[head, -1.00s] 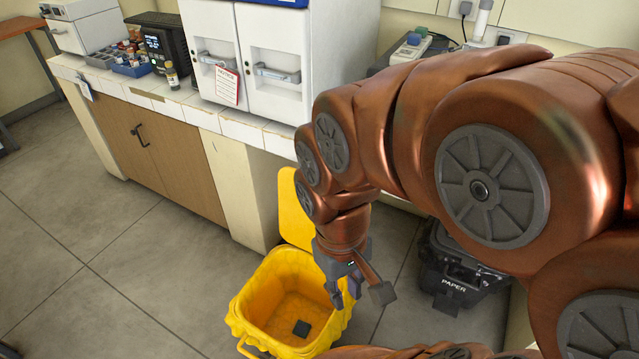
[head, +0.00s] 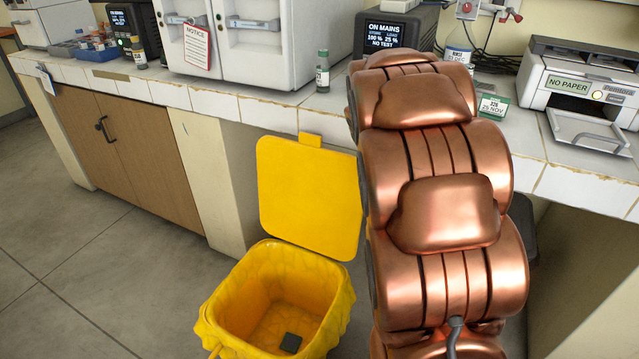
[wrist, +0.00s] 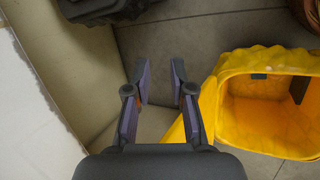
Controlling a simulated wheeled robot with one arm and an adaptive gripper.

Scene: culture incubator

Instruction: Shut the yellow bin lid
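The yellow bin (head: 222,297) stands on the floor below the counter, and its mouth is open. Its yellow lid (head: 308,195) stands up at the bin's back edge, with a small tab on its top. My gripper (wrist: 160,72) shows in the wrist view with its two fingers apart and nothing between them. There the bin (wrist: 262,60) is to the right of the fingers, and the lid (wrist: 207,105) shows nearly edge-on by the right finger. I cannot tell whether they touch. In the head view my arm hides the gripper.
The white-tiled counter (head: 240,110) runs behind the bin and carries a white cabinet (head: 265,50), a small bottle (head: 322,72) and a printer (head: 585,90). A dark container (wrist: 95,10) is at the wrist view's upper left. Floor (head: 120,270) is clear left of the bin.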

